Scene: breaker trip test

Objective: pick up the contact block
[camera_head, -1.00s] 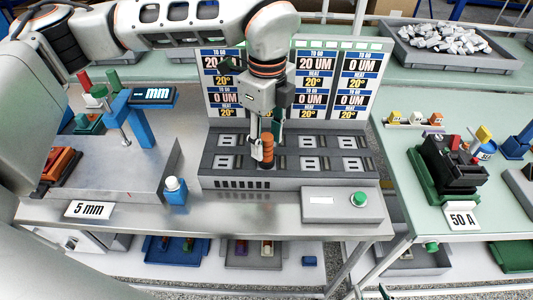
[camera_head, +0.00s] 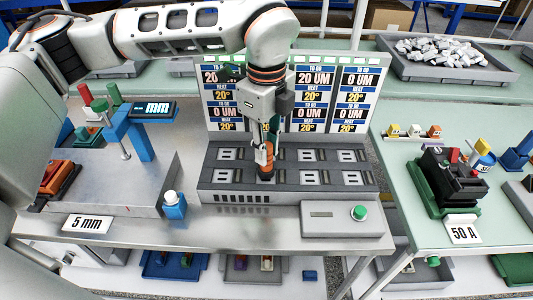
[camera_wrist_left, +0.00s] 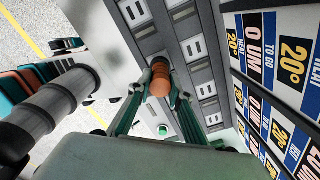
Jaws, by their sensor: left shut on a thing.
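An orange ribbed piece with a dark foot (camera_head: 267,160) stands upright at the fixture's front row in the head view; I take it for the contact block, though no label shows. My left gripper (camera_head: 266,150) reaches down to it from above, its fingers shut on its sides. In the left wrist view the same orange piece (camera_wrist_left: 159,80) sits between the fingertips (camera_wrist_left: 160,92) of my left gripper. Its lower end seems to touch the fixture; I cannot tell whether it is lifted. My right gripper is not in view.
The grey fixture (camera_head: 230,198) has two rows of slotted nests, with display panels (camera_head: 350,95) behind. A control box with a green button (camera_head: 359,212) stands at front right, a blue bottle-like item (camera_head: 175,205) at left. A tray of silvery pieces (camera_head: 400,72) is at back right.

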